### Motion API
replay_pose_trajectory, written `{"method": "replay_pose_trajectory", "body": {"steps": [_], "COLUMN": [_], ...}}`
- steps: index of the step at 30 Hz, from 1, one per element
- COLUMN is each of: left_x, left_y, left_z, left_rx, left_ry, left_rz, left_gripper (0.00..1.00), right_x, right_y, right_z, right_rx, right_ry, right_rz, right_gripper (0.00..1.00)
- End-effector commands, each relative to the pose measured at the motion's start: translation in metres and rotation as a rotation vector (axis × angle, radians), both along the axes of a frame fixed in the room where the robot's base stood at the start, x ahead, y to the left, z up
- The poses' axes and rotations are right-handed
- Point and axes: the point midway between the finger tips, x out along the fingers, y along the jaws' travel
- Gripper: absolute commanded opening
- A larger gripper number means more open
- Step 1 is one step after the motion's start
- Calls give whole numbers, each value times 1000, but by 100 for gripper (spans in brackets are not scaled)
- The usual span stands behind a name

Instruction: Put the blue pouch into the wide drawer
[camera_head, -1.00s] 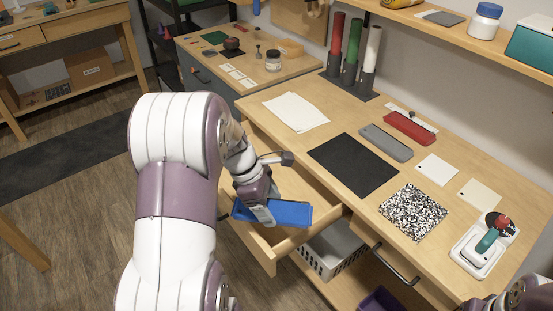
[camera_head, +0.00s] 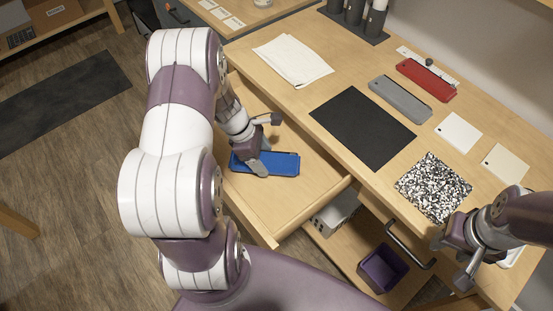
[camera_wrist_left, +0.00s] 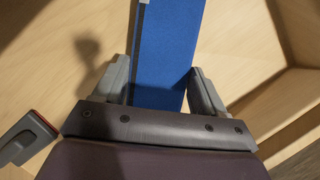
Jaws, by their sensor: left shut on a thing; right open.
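The blue pouch (camera_head: 283,164) is a flat blue rectangle within the outline of the open wide drawer (camera_head: 270,212). My left gripper (camera_head: 256,163) reaches down into the drawer, shut on the pouch. In the left wrist view the pouch (camera_wrist_left: 166,45) lies between the two fingers of my left gripper (camera_wrist_left: 163,85), with pale drawer wood around it. I cannot tell whether the pouch touches the drawer floor. My right gripper (camera_head: 449,262) is open and empty, over the front right part of the desk.
The desk holds a black mat (camera_head: 362,128), white paper (camera_head: 292,60), a speckled notebook (camera_head: 433,187), a grey case (camera_head: 400,102) and a red case (camera_head: 427,79). A grey basket (camera_head: 335,213) and a purple bin (camera_head: 382,268) stand below. The drawer is otherwise bare.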

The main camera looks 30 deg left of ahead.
Motion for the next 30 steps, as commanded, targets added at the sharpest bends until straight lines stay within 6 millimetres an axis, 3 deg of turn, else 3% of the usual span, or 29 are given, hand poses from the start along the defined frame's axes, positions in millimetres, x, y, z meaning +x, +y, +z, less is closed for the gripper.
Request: {"method": "replay_pose_trajectory", "body": {"steps": [6,9,20,21,22,30], "left_x": [15,14,14,14,14,15], "left_y": [-39,-36,-36,-36,-36,-36], "left_z": [1,-12,-18,-16,-16,-15], "left_rx": [0,-1,-1,0,-1,0], "left_ry": [0,2,1,0,1,0], "left_rz": [-7,-2,-2,-1,-2,-1], "left_gripper": [41,41,41,84,94,97], "right_x": [0,0,0,0,0,0], "right_y": [0,0,0,0,0,0], "right_z": [7,4,0,1,1,2], "right_rx": [0,0,0,0,0,0], "right_ry": [0,0,0,0,0,0], "right_rz": [0,0,0,0,0,0], "right_gripper": [47,47,47,47,47,47]}}
